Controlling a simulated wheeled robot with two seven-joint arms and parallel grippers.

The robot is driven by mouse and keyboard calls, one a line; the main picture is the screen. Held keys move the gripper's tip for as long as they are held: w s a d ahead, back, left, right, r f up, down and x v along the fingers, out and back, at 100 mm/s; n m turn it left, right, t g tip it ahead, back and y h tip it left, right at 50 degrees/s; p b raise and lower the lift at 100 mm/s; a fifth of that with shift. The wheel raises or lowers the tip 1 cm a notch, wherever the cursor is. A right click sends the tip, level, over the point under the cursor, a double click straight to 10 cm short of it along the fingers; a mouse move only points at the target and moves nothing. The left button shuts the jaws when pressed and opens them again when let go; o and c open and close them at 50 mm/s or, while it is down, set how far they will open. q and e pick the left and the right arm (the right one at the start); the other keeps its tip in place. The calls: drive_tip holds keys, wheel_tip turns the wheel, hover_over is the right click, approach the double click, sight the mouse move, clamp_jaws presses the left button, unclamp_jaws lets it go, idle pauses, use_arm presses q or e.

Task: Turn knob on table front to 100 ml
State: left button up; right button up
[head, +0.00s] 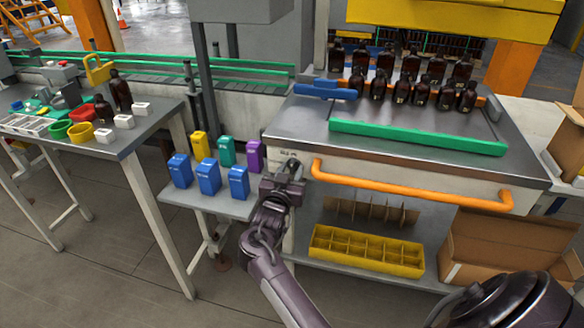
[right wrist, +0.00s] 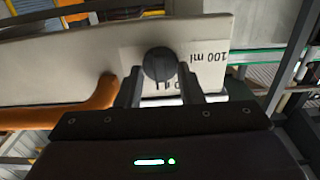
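The dark round knob (right wrist: 158,64) sits on a pale plate on the table front in the right wrist view. A "100 ml" label (right wrist: 210,55) shows upside down to its right. A second label below the knob is partly hidden, and no pointer mark is clear. My right gripper (right wrist: 159,78) has one finger on each side of the knob, close against it. In the head view my right gripper (head: 287,174) is at the left end of the table front and covers most of the knob. My left gripper is not in view.
An orange handle bar (head: 410,188) runs along the table front, right of my right gripper. Amber bottles (head: 420,92) and a green bar (head: 415,138) are on the tabletop. Blue, yellow, teal and purple boxes (head: 208,177) stand on a low shelf to the left.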

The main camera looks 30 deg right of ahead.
drive_tip(key=shift+s+a+r, duration=0.1)
drive_tip(key=shift+a, duration=0.1)
drive_tip(key=c, duration=0.4)
clamp_jaws()
drive_tip(key=shift+r+n+p, duration=0.1)
drive_tip(key=shift+n+p, duration=0.3)
drive_tip(key=shift+p, duration=0.1)
drive_tip(key=n+p, duration=0.3)
drive_tip(key=shift+r+n+p, duration=0.15)
drive_tip(key=shift+n+p, duration=0.15)
drive_tip(key=shift+n, duration=0.1)
drive_tip(key=n+p, duration=0.2)
drive_tip(key=n, duration=0.1)
drive_tip(key=shift+n, duration=0.3)
drive_tip(key=n+p, duration=0.2)
drive_tip(key=shift+n, duration=0.4)
drive_tip(key=n+p, duration=0.2)
drive_tip(key=n, duration=0.1)
drive_tip(key=shift+f, duration=0.25)
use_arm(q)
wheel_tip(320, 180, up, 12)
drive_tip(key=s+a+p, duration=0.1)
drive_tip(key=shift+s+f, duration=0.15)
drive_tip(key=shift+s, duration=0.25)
use_arm(e)
drive_tip(key=shift+f+n, duration=0.15)
drive_tip(key=shift+n, duration=1.85)
